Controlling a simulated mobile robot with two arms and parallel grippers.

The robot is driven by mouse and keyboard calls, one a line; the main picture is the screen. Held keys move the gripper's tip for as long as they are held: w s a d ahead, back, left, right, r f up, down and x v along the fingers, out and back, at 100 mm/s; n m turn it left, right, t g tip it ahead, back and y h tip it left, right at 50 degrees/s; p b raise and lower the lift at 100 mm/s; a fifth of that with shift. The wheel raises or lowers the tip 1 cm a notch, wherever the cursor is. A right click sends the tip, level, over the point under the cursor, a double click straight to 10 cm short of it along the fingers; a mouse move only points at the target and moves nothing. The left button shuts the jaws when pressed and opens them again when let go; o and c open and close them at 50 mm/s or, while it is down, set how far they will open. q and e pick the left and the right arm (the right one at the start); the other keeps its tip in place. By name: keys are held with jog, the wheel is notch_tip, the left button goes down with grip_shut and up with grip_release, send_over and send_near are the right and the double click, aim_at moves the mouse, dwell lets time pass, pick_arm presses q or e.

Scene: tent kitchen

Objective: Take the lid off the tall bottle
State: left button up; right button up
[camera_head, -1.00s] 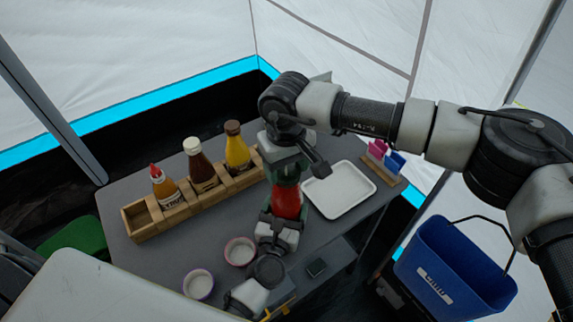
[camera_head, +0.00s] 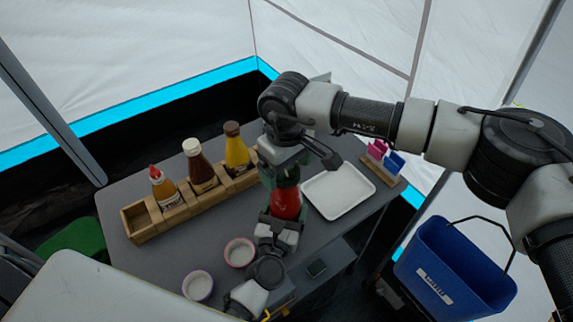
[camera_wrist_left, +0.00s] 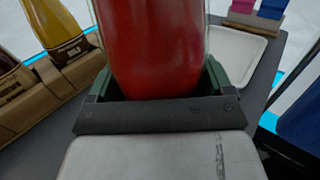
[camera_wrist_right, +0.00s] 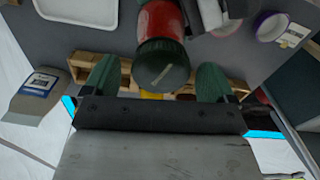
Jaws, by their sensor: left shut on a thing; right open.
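The tall red bottle (camera_head: 286,204) is upright in my left gripper (camera_head: 280,218), which is shut around its body. The left wrist view shows the red body (camera_wrist_left: 157,45) between green fingers. My right gripper (camera_head: 283,172) is above the bottle, pointing down. In the right wrist view its two green fingers are open on either side of the round dark green lid (camera_wrist_right: 162,68), with gaps on both sides. The lid is on the bottle's top. In the head view my right gripper mostly hides the lid.
A wooden rack (camera_head: 146,222) with several sauce bottles stands at the left of the table. A white tray (camera_head: 338,191) lies right of the bottle. Two small bowls, one pink-rimmed (camera_head: 239,252) and one purple-rimmed (camera_head: 198,286), are near the front. A blue bucket (camera_head: 452,270) is at the right.

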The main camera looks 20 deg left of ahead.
aim_at(285, 171)
notch_tip(285, 171, up, 4)
jog(key=shift+f, duration=0.1)
jog(key=shift+r, duration=0.35)
jog(key=shift+c, duration=0.4)
jog(key=m, duration=0.6)
jog(key=shift+r+m, duration=0.3)
jog(key=m, duration=0.6)
jog(key=shift+s+a+r+m, duration=0.1)
jog(key=shift+r+m, duration=0.2)
jog(key=m, duration=0.6)
jog(key=shift+r+m, duration=0.3)
jog(key=m, duration=0.4)
jog(key=shift+r+m, duration=0.2)
jog(key=shift+m, duration=0.1)
jog(key=m, duration=0.6)
jog(key=shift+r+m, duration=0.3)
jog(key=m, duration=0.6)
jog(key=shift+r, duration=0.25)
jog(key=shift+m, duration=0.3)
jog(key=shift+f, duration=3.95)
